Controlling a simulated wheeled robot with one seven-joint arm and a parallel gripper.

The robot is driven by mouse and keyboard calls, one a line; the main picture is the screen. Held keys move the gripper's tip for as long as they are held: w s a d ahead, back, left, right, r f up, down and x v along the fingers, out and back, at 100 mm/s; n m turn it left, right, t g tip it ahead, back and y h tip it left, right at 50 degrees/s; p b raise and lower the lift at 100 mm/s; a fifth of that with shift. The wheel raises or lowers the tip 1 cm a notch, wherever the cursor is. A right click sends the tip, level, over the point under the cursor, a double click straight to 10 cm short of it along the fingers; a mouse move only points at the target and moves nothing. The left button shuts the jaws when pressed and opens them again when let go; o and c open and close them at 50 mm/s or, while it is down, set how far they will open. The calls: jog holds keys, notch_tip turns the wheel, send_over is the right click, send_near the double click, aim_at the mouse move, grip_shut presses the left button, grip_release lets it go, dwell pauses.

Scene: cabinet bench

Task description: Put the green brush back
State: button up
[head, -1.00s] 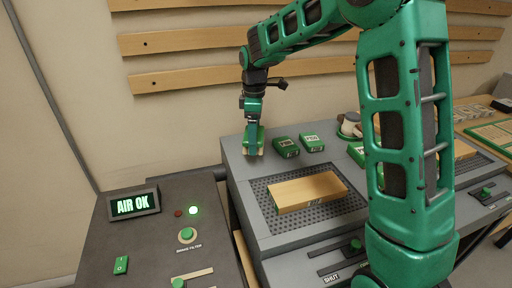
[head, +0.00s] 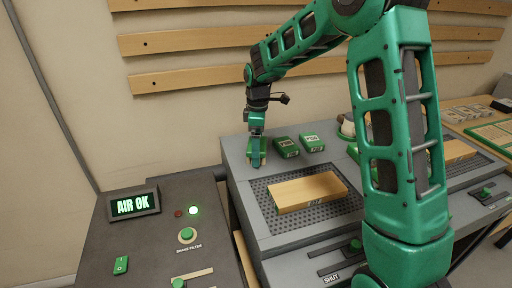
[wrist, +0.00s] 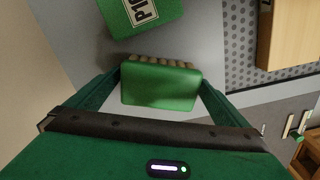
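The green brush (wrist: 160,88) has a plain green back and a row of brown bristles along its far edge in the wrist view. It sits between the two fingers of my gripper (wrist: 161,82), which touch it on both sides. In the head view, my gripper (head: 257,160) points down at the grey bench's back left corner, with the brush mostly hidden by the fingers. The brush is at or close to the bench top; I cannot tell whether it touches.
Two green blocks with labels, one dark (head: 286,146) and one pale (head: 312,142), lie just right of the gripper. A wooden block (head: 308,191) lies on the perforated plate (head: 262,196) in front. A lit AIR OK sign (head: 133,204) stands at left.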

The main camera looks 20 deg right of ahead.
jog(key=shift+r, duration=0.1)
notch_tip(320, 180, up, 12)
dwell(0.6)
jog(key=s+d+r+m, duration=0.1)
jog(key=s+d+m, duration=0.5)
jog(key=s, duration=0.4)
jog(key=s+d+r+m, duration=0.1)
jog(key=s+d+m, duration=0.3)
jog(key=s+d, duration=0.5)
jog(key=s+d+f+m, duration=0.1)
jog(key=s+f+m, duration=0.2)
jog(key=s, duration=0.7)
jog(key=s+d+f+m, duration=0.1)
jog(key=s+f+m, duration=0.2)
jog(key=s+m, duration=0.3)
jog(key=s, duration=0.5)
jog(key=shift+s+f+m, duration=0.2)
jog(key=shift+f+m, duration=0.2)
